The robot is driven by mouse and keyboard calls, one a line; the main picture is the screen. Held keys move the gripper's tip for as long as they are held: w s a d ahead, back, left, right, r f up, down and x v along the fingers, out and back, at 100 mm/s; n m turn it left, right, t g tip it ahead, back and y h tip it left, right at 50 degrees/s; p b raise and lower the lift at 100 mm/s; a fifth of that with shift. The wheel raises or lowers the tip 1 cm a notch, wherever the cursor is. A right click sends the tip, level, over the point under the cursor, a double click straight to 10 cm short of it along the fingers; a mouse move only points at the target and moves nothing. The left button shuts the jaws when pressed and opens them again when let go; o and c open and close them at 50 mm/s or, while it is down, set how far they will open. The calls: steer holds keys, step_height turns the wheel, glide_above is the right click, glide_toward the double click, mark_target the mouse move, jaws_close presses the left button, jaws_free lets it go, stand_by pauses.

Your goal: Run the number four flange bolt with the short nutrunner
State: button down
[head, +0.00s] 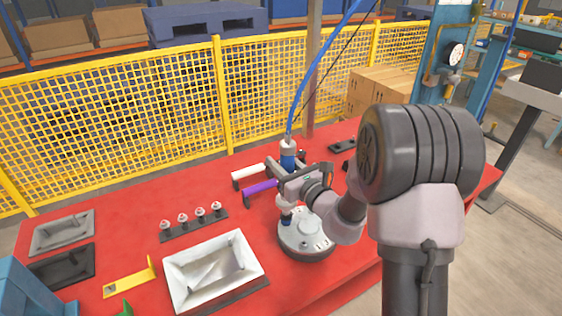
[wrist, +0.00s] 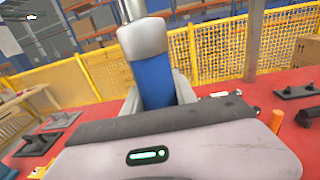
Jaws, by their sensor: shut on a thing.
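My gripper (head: 290,180) is shut on a nutrunner (head: 288,160) with a blue body and a pale grey top. The tool is upright, with a blue hose rising from it. Its lower end (head: 286,215) is at the left part of a round grey flange (head: 305,243) marked with numbers; I can read a 1 and a 3. I cannot tell whether it touches a bolt. The number four mark is not visible. The wrist view shows the blue nutrunner body (wrist: 153,80) between my two grey fingers; its lower end is hidden there.
On the red table (head: 130,215), a dark rack (head: 195,228) holds several bolts. A white tray (head: 212,270), a yellow bracket (head: 130,283) and dark plates lie left. White and purple handled items (head: 260,187) lie behind the flange. A yellow mesh fence (head: 110,120) stands beyond.

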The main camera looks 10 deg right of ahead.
step_height(320, 180, up, 5)
steer(key=p, duration=0.4)
steer(key=shift+r, duration=0.1)
steer(key=shift+d, duration=0.1)
stand_by(0.3)
